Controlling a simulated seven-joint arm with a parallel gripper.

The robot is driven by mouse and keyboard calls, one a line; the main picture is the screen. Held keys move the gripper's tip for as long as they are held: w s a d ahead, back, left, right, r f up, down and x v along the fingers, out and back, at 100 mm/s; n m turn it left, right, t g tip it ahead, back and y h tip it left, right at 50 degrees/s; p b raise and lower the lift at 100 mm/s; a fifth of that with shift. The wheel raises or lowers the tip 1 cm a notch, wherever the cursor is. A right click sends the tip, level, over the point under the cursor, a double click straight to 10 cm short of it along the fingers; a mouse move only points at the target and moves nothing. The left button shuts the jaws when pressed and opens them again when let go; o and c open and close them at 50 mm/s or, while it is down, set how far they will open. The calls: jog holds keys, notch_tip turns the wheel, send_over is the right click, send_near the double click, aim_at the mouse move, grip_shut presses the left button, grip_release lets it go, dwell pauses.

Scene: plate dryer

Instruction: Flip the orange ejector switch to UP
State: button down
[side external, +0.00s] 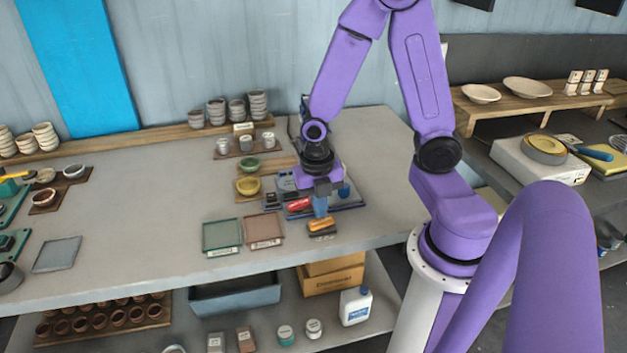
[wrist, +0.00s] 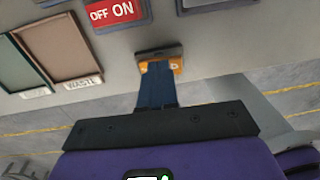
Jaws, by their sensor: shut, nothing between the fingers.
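The orange ejector switch (side external: 321,224) sits on a dark base near the front edge of the grey bench. It also shows in the wrist view (wrist: 176,66), partly covered by my fingers. My gripper (side external: 320,214) points down with its blue fingers shut and empty. The fingertips are right at the orange switch, over its middle; I cannot tell whether they touch it. Which way the switch is set is not clear. A red OFF/ON switch (wrist: 116,12) lies behind it and also shows in the side view (side external: 298,204).
A green tray (side external: 222,236) and a pinkish tray labelled WASTE (side external: 263,230) lie left of the switch. A yellow bowl (side external: 248,186) and a green bowl (side external: 249,163) stand farther back. The bench right of the switch is clear.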

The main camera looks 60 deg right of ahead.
notch_tip(320, 180, up, 13)
jog(key=w+a, duration=0.2)
dwell(0.3)
jog(key=s+a+m, duration=0.2)
jog(key=s+m, duration=0.5)
jog(key=s+a+m, duration=0.3)
jog(key=s+m, duration=0.4)
jog(key=n+g+h, duration=0.1)
jog(key=n, duration=1.3)
send_over(315, 223)
jog(key=f, duration=0.4)
jog(key=s+d+f, duration=0.1)
jog(key=f, duration=0.4)
jog(key=s+f, duration=0.1)
jog(key=f, duration=0.3)
jog(key=shift+d+f, duration=0.35)
